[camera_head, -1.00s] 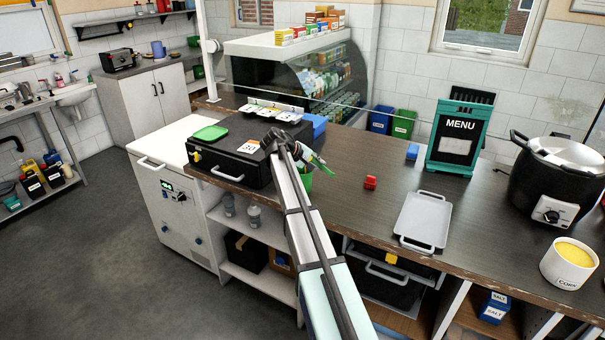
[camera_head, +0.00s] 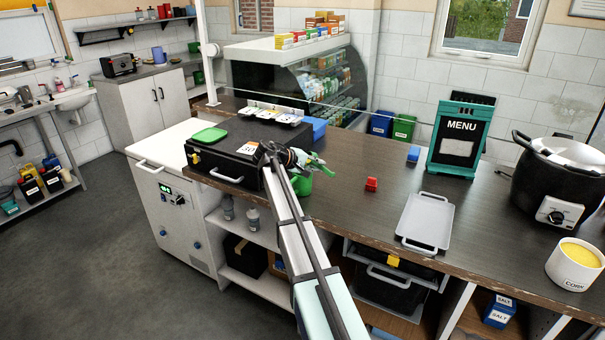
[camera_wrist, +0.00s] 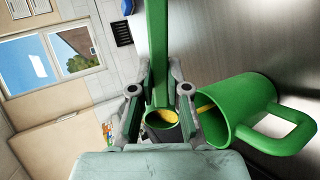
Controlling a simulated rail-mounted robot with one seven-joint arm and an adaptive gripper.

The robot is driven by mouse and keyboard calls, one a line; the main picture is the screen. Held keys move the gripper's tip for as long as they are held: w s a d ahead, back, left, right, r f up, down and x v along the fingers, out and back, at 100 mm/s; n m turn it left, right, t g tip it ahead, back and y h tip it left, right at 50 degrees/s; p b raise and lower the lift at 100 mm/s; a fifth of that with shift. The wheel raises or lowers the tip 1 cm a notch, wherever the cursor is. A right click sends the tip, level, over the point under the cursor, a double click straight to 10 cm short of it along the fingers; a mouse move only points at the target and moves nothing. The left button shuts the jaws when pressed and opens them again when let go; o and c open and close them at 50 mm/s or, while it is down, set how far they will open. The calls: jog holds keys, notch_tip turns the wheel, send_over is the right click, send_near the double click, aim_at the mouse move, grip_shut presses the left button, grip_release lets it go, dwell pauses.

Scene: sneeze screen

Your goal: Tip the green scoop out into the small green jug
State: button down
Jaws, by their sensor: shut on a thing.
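My gripper (camera_head: 296,158) is above and beside the small green jug (camera_head: 303,186), which stands on the counter just behind my arm. In the wrist view my gripper (camera_wrist: 160,92) is shut on the green scoop (camera_wrist: 157,45). A dark cup-shaped part with yellow contents (camera_wrist: 161,118) shows between the fingers. The wrist view is rolled, so the jug (camera_wrist: 262,100) lies sideways in it, with its mouth towards the scoop. A small yellow patch shows inside the jug's mouth. Whether anything is falling from the scoop cannot be told.
Counter between block and jug is clear.

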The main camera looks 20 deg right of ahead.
jog(key=h+b, duration=0.2)
jog(key=b, duration=0.1)
jog(key=shift+a, duration=0.2)
dwell(0.4)
jog(key=shift+h+b, duration=0.3)
jog(key=shift+b, duration=0.1)
jog(key=h+b, duration=0.2)
jog(key=b, duration=0.1)
jog(key=shift+a+f+b, duration=0.15)
jog(key=shift+a+b, duration=0.05)
jog(key=shift+b, duration=0.15)
jog(key=shift+r+t, duration=0.2)
jog(key=shift+t, duration=0.1)
